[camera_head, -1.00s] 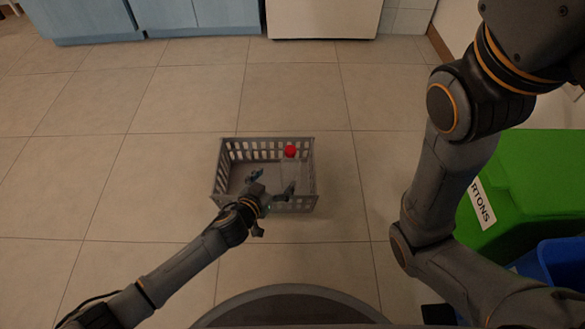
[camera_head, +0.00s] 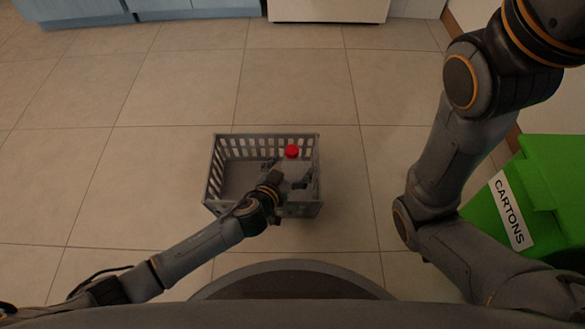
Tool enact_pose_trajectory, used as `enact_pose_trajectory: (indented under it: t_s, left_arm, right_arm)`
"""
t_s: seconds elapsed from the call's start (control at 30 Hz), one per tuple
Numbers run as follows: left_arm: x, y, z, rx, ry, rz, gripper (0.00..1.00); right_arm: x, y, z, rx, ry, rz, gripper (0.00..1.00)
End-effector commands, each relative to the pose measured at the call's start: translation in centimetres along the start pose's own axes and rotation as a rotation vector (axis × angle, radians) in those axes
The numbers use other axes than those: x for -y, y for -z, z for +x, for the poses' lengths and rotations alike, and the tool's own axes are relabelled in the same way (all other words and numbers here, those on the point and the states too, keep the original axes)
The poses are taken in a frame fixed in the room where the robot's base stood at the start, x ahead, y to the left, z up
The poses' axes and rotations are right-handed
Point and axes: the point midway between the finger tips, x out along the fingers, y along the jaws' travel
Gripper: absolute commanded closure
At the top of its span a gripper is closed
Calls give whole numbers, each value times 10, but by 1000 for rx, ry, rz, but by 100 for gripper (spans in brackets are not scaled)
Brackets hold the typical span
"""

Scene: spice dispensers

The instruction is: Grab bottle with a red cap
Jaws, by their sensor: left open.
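A bottle with a red cap (camera_head: 292,151) stands in the right part of a grey slatted crate (camera_head: 211,180) on the floor. Its pale, see-through body below the cap is hard to make out. My left gripper (camera_head: 287,173) reaches over the front of the crate, open, with its fingers on either side of the bottle's body, just below the cap. I cannot tell whether the fingers touch the bottle. My right arm shows at the right, but its gripper is out of the picture.
A green bin (camera_head: 545,195) labelled CARTONS stands at the right, behind my right arm. Blue cabinets (camera_head: 80,10) and a white appliance (camera_head: 328,10) line the far side. The tiled floor around the crate is clear.

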Motion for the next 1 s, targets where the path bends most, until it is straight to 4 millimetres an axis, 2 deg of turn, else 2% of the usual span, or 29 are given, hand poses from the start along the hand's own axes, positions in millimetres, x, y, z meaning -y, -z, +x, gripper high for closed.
enact_pose_trajectory:
  t_s: [0.07,0.33,0.73,0.87,1.0]
  left_arm:
    - [0,0,0,0,0,0,17]
    - [0,0,0,0,0,0,72]
    - [0,4,-2,1,0,0,74]
    - [0,14,-6,0,-1,0,74]
    - [0,33,-14,0,0,-2,74]
  right_arm:
    - [0,1,0,-3,0,0,16]
    - [0,2,1,-5,0,0,16]
    - [-1,0,4,-3,0,0,16]
    - [-3,-3,13,-2,0,0,16]
    - [-6,-10,28,0,0,0,16]
